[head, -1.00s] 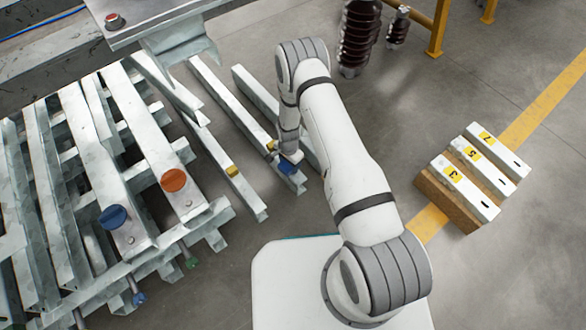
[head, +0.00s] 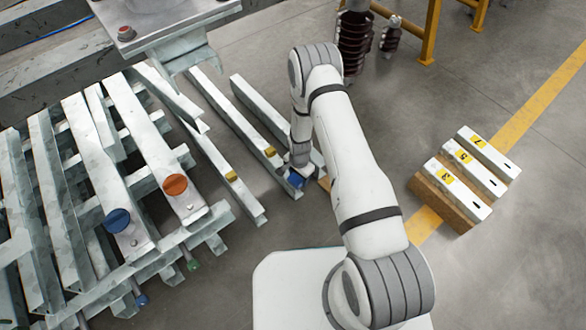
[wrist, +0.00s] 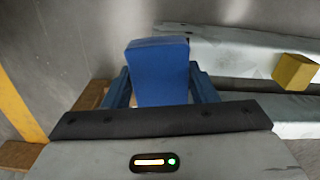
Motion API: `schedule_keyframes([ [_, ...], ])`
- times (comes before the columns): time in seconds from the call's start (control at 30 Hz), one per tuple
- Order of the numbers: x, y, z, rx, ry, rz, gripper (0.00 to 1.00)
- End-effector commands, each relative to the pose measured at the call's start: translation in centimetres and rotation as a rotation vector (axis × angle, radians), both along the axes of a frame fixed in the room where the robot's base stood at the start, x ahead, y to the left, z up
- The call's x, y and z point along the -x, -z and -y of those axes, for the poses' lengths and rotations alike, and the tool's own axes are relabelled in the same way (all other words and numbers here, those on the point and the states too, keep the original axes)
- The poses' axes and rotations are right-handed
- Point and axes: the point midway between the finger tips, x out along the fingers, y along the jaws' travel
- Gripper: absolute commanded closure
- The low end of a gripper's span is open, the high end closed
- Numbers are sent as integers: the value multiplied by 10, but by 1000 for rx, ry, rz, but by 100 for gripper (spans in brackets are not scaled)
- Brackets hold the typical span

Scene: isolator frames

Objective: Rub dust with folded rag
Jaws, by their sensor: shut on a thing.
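My gripper (wrist: 162,88) shows in the wrist view with its two blue fingers on either side of a blue, block-shaped folded rag (wrist: 158,68). It is shut on the rag. In the head view the rag is a small blue patch (head: 296,180) below the end of my arm, close to the near end of a grey steel rail (head: 240,122). Whether the rag touches the rail is unclear. I cannot make out any dust in either view.
A yellow block (head: 270,152) sits on that rail; another (head: 231,176) sits on the rail to its left. A steel rack with orange (head: 175,184) and blue (head: 117,221) discs stands left. Numbered bars (head: 450,186) lie right.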

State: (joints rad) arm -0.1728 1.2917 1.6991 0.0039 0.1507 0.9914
Motion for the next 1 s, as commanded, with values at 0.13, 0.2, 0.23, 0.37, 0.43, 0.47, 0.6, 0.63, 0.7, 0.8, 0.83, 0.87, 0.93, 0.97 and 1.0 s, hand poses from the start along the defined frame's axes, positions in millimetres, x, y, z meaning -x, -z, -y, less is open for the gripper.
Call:
schedule_keyframes([
  [0.13,1,-17,-5,0,-9,0,66],
  [0.2,1,-23,-6,0,-11,0,66],
  [0.23,1,-26,-6,0,-12,0,66],
  [0.37,1,-38,-6,0,-13,0,66],
  [0.43,1,-44,-6,0,-13,0,66],
  [0.47,1,-46,-7,0,-13,0,66],
  [0.6,1,-52,-7,0,-13,0,66],
  [0.63,1,-53,-7,0,-13,0,66],
  [0.7,1,-52,-7,0,-14,0,66],
  [0.8,1,-52,-7,0,-14,0,66],
  [0.83,1,-52,-7,0,-14,0,66],
  [0.87,1,-52,-7,0,-14,0,66],
  [0.93,1,-52,-7,0,-15,0,66],
  [0.97,0,-53,-7,0,-16,0,66],
  [1.0,-1,-57,-7,0,-21,1,66],
])
